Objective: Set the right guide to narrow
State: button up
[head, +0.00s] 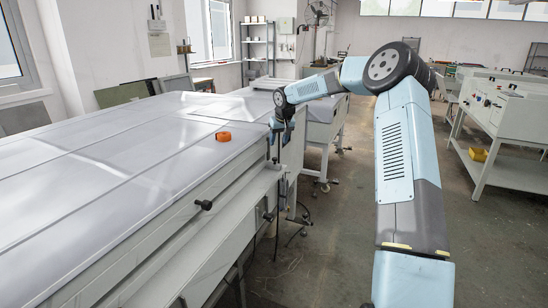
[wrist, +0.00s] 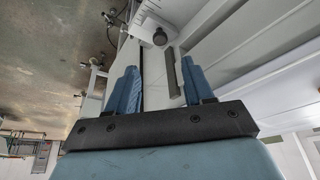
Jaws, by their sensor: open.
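My gripper (head: 275,150) hangs at the right end of the plate processor (head: 110,150), beside its front edge. In the wrist view my gripper (wrist: 161,80) has its two blue fingers spread apart, with nothing held between them. Beyond the fingertips a round dark knob (wrist: 160,37) sits on a pale panel with narrow dark slots. In the head view one black knob (head: 203,205) sticks out of the processor's front side. Another dark knob (head: 267,216) shows lower, near the right end. I cannot tell which part is the right guide or how it is set.
A pale ledge (head: 215,230) runs along the front side. Dark cables hang near the right end. Open floor (head: 330,240) lies to the right, before a white bench (head: 500,165).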

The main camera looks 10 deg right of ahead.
aim_at(275, 159)
jog(key=x, duration=1)
jog(key=shift+w+f, duration=0.1)
jog(key=shift+w, duration=0.05)
grip_shut()
jog(key=shift+a, duration=0.1)
dwell(0.3)
